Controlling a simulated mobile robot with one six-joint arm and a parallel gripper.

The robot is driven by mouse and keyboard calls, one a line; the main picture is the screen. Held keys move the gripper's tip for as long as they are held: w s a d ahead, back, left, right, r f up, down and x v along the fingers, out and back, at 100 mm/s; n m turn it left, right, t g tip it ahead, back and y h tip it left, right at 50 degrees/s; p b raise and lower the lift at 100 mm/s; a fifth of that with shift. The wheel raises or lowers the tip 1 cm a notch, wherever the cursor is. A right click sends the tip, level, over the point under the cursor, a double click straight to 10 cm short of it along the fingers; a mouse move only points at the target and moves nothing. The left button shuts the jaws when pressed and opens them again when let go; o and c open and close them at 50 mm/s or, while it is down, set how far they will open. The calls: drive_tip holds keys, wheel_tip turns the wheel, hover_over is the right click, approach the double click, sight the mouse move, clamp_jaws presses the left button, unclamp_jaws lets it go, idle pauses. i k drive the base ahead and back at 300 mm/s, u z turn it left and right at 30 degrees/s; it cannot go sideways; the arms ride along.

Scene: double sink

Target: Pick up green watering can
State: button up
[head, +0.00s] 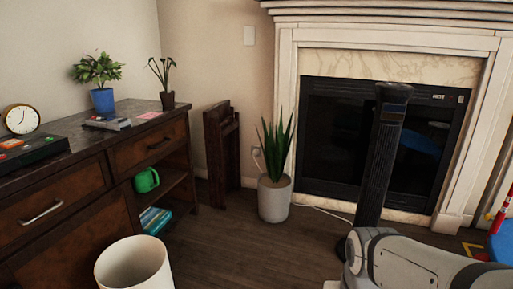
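A small green watering can (146,180) stands on an open shelf of the dark wooden dresser (77,207), under the right-hand drawer, in the left part of the head view. Nothing covers its front. My arm shows at the lower right, well to the right of the can and apart from it. My gripper is not visible in this view.
A white bin (134,264) stands on the floor before the dresser. Books (155,220) lie on the lower shelf. A potted plant (275,199) stands by the fireplace (385,135). Bare floor (235,235) lies between bin and plant.

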sight(143, 182)
drive_tip(key=z, duration=0.05)
drive_tip(key=i, duration=2.85)
drive_tip(key=u, duration=2)
drive_tip(key=i, duration=0.5)
drive_tip(key=z, duration=0.05)
